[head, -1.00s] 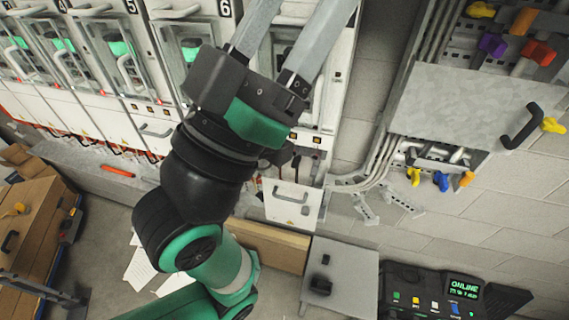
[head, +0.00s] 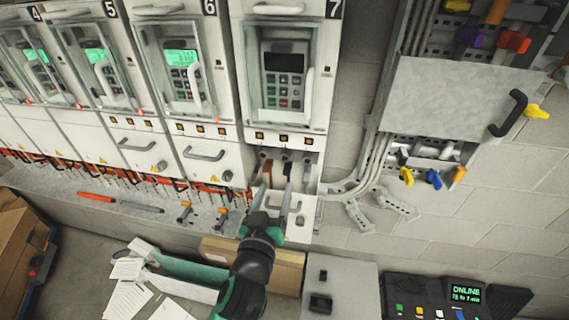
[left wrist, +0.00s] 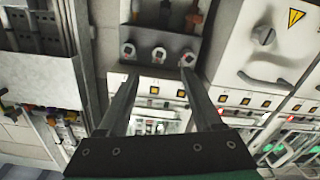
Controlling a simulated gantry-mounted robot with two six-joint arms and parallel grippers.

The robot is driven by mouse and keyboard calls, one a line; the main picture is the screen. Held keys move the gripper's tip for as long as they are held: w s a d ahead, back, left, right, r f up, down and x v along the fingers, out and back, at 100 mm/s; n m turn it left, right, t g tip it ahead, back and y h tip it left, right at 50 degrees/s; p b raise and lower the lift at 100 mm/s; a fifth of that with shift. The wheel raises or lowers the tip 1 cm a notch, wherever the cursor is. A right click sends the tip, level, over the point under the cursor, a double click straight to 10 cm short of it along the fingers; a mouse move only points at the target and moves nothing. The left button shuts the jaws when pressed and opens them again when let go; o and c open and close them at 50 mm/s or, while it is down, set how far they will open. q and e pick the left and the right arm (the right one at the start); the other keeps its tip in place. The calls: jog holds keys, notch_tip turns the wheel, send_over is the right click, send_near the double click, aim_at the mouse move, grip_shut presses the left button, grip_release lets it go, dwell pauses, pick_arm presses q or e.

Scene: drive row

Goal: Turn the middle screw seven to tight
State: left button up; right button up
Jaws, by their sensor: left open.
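Drive seven (head: 285,80) has a dark screen, unlike its neighbours' green ones. Below it is an open terminal compartment, whose lowered cover (head: 300,222) shows a handle. In the left wrist view, three round screw terminals sit in a row in the compartment, with the middle screw (left wrist: 158,55) between a left one (left wrist: 128,52) and a right one (left wrist: 187,58). My left gripper (head: 277,192) is open and empty in front of the compartment. In the wrist view its fingers (left wrist: 159,78) stand apart, either side of the middle screw's line. Contact is not visible. My right gripper is not in view.
A ledge below the drives holds an orange-handled screwdriver (head: 97,197) and small orange-headed tools (head: 184,212). Grey conduits and a metal panel (head: 445,100) with a black handle stand to the right. A cardboard box (head: 250,262) and a console reading ONLINE (head: 465,292) are below.

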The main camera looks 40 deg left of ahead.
aim_at(286, 156)
pick_arm(q)
jog(key=p+x, duration=0.1)
jog(key=x, duration=1)
jog(key=shift+w+a+r, duration=0.1)
jog(key=shift+w+r, duration=0.05)
jog(key=shift+w, duration=0.15)
grip_shut()
